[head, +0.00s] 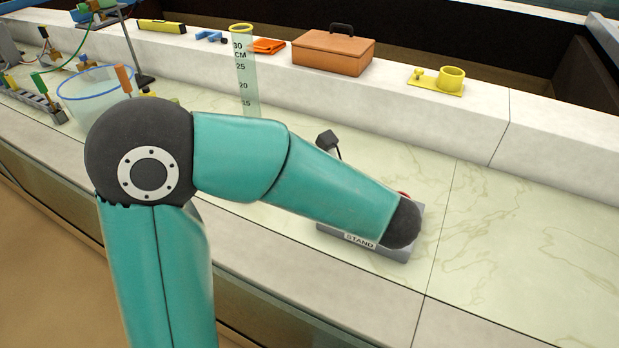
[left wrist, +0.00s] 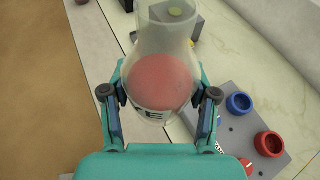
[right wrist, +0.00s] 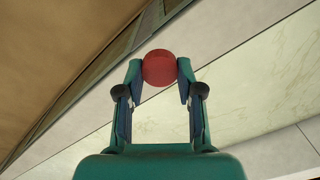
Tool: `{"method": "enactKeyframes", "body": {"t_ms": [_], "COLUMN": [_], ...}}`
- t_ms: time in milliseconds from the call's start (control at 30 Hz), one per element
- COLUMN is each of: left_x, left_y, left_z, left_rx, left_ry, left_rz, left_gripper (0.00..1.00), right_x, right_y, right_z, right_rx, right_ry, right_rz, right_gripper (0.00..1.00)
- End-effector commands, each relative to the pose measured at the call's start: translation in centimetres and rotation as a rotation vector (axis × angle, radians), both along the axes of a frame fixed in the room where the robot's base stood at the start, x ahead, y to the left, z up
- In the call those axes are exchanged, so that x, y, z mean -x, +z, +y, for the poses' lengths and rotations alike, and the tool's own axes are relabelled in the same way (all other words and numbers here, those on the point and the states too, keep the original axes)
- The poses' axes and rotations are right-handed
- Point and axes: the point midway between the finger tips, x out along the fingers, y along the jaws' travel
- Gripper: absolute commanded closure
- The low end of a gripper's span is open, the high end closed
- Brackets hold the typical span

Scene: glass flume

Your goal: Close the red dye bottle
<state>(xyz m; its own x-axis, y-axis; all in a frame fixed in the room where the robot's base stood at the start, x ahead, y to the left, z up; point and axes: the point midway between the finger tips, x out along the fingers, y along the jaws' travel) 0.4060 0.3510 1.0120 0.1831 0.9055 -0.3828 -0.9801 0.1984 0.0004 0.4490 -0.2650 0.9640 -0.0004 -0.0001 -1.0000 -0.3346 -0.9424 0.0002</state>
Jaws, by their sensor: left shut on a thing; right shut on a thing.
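My left gripper (left wrist: 160,84) is shut on a clear bottle (left wrist: 167,38) with red dye in its lower part, in the left wrist view. Part of a dark-lettered label shows low on the bottle. My right gripper (right wrist: 159,75) is shut on a round red cap (right wrist: 159,66) at its fingertips, in the right wrist view. No bottle shows in that view, so I cannot tell how far the cap is from it. In the head view a large teal arm of mine hides both grippers, the bottle and the cap.
A grey stand (head: 407,250) lies partly behind my arm; the left wrist view shows blue (left wrist: 239,103) and red (left wrist: 269,143) round parts on it. A measuring cylinder (head: 246,80), an orange case (head: 333,52) and a yellow holder (head: 437,80) stand behind. The right counter is clear.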

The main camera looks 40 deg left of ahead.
Motion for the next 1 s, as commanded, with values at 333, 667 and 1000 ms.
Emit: {"method": "enactKeyframes", "body": {"t_ms": [333, 667, 1000], "left_x": [0.0, -1.3, -4.9], "left_y": [0.0, -1.3, -10.6], "left_z": [0.0, -2.3, -10.9], "left_rx": [0.000, -0.003, -0.003], "left_ry": [0.000, -0.063, -0.365], "left_rz": [0.000, 0.009, 0.016], "left_gripper": [1.00, 1.00, 1.00], "right_x": [0.0, 0.0, -1.1], "right_y": [0.0, -1.3, -10.2], "right_z": [0.0, 0.7, 4.0], "right_rx": [0.000, 0.001, -0.002], "right_ry": [0.000, 0.021, 0.170], "right_rz": [0.000, 0.007, 0.011], "right_gripper": [0.77, 0.77, 0.77]}}
